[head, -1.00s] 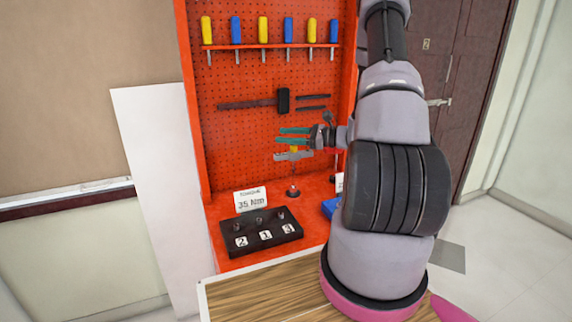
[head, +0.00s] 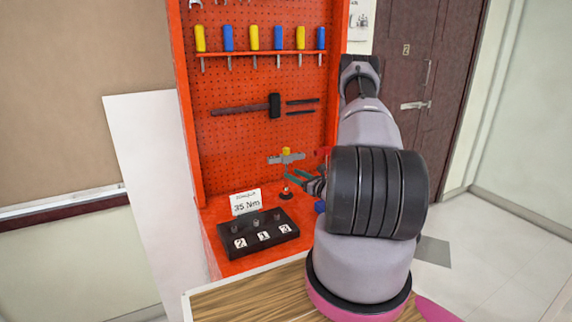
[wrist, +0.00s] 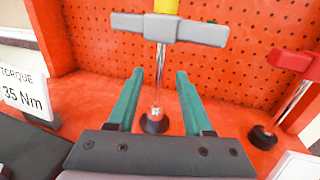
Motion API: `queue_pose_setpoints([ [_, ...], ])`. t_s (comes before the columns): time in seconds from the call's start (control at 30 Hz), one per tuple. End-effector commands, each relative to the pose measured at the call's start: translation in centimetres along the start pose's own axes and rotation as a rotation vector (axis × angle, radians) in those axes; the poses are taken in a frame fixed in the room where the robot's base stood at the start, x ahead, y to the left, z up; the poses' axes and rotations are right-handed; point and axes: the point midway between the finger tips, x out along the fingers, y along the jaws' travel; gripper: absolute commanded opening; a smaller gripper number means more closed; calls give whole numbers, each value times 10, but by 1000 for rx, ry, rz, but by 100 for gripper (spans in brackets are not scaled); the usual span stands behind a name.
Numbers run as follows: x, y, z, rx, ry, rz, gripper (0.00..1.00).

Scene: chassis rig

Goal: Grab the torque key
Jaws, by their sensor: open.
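A T-handled key (head: 287,158) with a grey crossbar, yellow top and thin metal shaft stands upright on the orange bench. In the wrist view the grey key (wrist: 170,28) rises from a round black base. A second T-handled key (wrist: 297,63) with a red handle stands to its right. The pictures do not say which is the torque key. My gripper (head: 290,177) is open and empty, below the grey crossbar. In the wrist view its green fingers (wrist: 159,76) appear on either side of the grey key's shaft; whether the shaft lies fully between them is unclear.
A black block (head: 259,245) with several sockets, numbered 2, 1, 3, sits at the bench front. A "35 Nm" sign (head: 245,202) stands behind it. The orange pegboard (head: 235,135) with hung tools closes off the back.

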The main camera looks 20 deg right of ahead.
Motion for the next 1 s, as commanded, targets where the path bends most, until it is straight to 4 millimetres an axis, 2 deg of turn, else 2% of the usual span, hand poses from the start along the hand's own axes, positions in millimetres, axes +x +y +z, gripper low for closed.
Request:
queue_pose_setpoints([
  [0.4, 50, 0, -1, 0, 0, 2, 51],
  [0.67, 53, 0, -1, 1, 1, 1, 51],
  [0.7, 53, 0, -1, 1, 1, 1, 36],
  [0.8, 53, 0, -1, 1, 0, 1, 0],
  [1.0, 52, 0, -1, 0, 0, 1, 0],
])
